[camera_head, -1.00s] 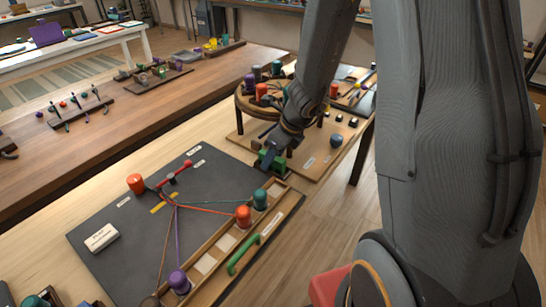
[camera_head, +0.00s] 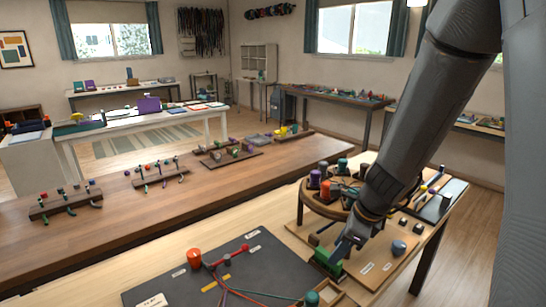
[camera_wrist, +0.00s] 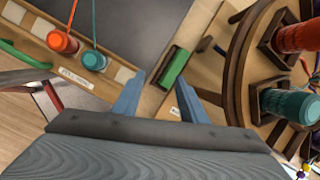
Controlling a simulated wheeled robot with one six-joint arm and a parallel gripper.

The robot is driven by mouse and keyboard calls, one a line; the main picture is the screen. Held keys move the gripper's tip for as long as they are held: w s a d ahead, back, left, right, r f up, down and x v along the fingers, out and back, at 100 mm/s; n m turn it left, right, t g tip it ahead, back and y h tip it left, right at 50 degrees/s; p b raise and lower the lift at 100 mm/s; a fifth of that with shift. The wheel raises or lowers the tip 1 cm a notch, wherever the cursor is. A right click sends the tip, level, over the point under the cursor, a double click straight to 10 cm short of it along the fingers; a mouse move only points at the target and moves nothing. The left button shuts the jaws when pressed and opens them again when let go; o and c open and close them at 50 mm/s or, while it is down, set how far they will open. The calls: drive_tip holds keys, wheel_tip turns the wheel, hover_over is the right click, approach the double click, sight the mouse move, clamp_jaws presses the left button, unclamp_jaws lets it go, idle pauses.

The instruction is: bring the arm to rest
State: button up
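My gripper (camera_wrist: 157,98) is open and empty in the wrist view, its two fingers spread apart. A green block in a dark holder (camera_wrist: 174,68) shows just beyond the fingertips; I cannot tell its distance from them. In the head view my gripper (camera_head: 343,246) is at the near left of the round wooden braiding stand (camera_head: 310,203), close above the green block (camera_head: 327,260). The arm comes down from the upper right.
A dark mat (camera_head: 265,262) with a red bobbin (camera_head: 194,258) and cords lies left of the gripper. In the wrist view, orange (camera_wrist: 62,42) and teal (camera_wrist: 94,61) bobbins sit in a wooden rack. A blue-grey knob (camera_head: 398,247) stands right.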

drive_tip(key=s+r+n+g+h, duration=0.1)
drive_tip(key=s+r+n+h, duration=0.1)
drive_tip(key=s+n, duration=1)
drive_tip(key=shift+a+r+n+g+h, duration=0.35)
drive_tip(key=shift+r+n, duration=0.5)
drive_tip(key=shift+n, duration=5.05)
